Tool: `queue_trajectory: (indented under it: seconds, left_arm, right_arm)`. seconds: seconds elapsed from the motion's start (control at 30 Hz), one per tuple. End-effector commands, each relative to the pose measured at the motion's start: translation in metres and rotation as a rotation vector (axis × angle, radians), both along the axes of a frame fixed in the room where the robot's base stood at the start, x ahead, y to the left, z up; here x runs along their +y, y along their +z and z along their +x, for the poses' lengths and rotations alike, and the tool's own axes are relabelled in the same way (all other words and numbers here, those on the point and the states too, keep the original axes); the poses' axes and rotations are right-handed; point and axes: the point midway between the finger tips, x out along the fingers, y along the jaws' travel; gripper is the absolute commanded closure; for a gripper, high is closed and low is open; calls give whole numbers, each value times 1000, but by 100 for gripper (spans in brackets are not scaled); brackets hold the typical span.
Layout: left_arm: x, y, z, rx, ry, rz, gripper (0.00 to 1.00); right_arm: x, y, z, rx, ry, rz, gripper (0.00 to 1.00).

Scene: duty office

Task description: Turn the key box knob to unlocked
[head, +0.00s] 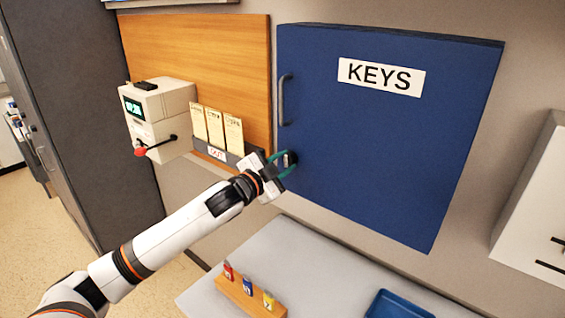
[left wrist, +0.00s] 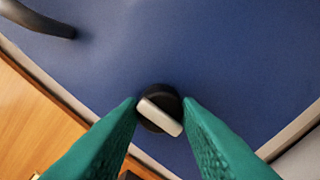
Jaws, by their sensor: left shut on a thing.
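The blue key box (head: 385,150) with the "KEYS" label hangs on the wall, its door shut. Its knob (head: 291,158) is at the lower left of the door, partly hidden by my gripper in the head view. In the left wrist view the knob (left wrist: 160,115) is a black disc with a light grey bar that lies slanted, upper left to lower right. My left gripper (head: 286,164) has its green fingers on either side of the knob, shut on it. The fingertips also show in the left wrist view (left wrist: 160,108). My right gripper is in neither view.
A grey handle (head: 284,100) stands out from the door above the knob. A card rack (head: 228,155) and a time clock (head: 160,115) are left of the box. Below is a table (head: 330,265) with a wooden tag holder (head: 243,300) and a blue tray (head: 398,305).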

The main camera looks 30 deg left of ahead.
Motion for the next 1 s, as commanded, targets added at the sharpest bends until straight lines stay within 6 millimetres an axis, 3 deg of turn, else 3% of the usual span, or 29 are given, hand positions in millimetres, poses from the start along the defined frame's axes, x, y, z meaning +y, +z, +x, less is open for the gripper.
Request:
queue_trajectory:
  seconds: [0.77,0.8,0.9,1.0]
  left_arm:
    - [0,0,0,-9,1,105,92]
    - [0,0,0,-9,1,105,66]
    - [0,0,0,-8,0,104,49]
    - [0,0,0,-8,0,104,47]
  right_arm:
    - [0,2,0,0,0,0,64]
    - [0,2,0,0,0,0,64]
    - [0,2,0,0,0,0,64]
    - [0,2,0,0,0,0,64]
